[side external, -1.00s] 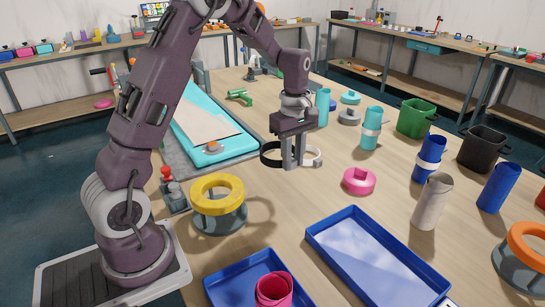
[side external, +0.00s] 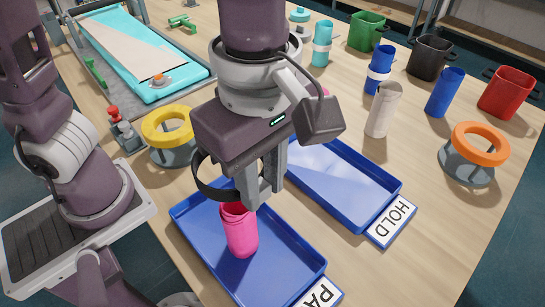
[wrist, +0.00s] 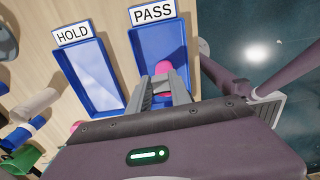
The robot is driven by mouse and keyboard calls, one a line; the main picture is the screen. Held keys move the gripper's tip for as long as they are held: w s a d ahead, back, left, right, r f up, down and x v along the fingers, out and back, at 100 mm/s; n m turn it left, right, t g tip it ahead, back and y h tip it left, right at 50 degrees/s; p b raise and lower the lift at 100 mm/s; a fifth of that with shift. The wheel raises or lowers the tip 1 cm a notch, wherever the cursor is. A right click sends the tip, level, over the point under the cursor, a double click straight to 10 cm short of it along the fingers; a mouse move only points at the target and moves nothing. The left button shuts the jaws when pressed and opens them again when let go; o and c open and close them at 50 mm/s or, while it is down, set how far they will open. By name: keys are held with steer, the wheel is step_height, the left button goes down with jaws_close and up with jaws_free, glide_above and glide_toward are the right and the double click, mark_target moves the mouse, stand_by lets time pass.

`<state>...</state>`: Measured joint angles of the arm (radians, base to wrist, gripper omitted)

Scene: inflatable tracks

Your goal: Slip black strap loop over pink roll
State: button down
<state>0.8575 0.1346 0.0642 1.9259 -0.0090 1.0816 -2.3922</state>
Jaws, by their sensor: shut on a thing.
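The pink roll (side external: 242,234) stands upright in the blue tray with the label partly reading PA. My gripper (side external: 259,196) is shut on the black strap loop (side external: 205,186), close to the roll's top. The loop sticks out to the left of the fingers, at about the height of the roll's upper rim. I cannot tell whether it encircles the rim or is just above it. In the wrist view the roll's pink top (wrist: 163,68) shows by the fingertips (wrist: 161,82). The loop is not clear there.
The PASS tray (wrist: 140,45) lies beside the HOLD tray (side external: 345,205). A yellow ring on a grey stand (side external: 170,128) is at left, an orange one (side external: 478,143) at right. Beige (side external: 383,110) and blue rolls (side external: 444,93) and several bins stand behind.

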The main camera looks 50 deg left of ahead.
mark_target(263, 200)
steer(key=shift+f, duration=2.45)
step_height(263, 200, down, 10)
stand_by(3.2)
steer(key=c, duration=1.1)
jaws_free()
steer(key=shift+r, duration=7.05)
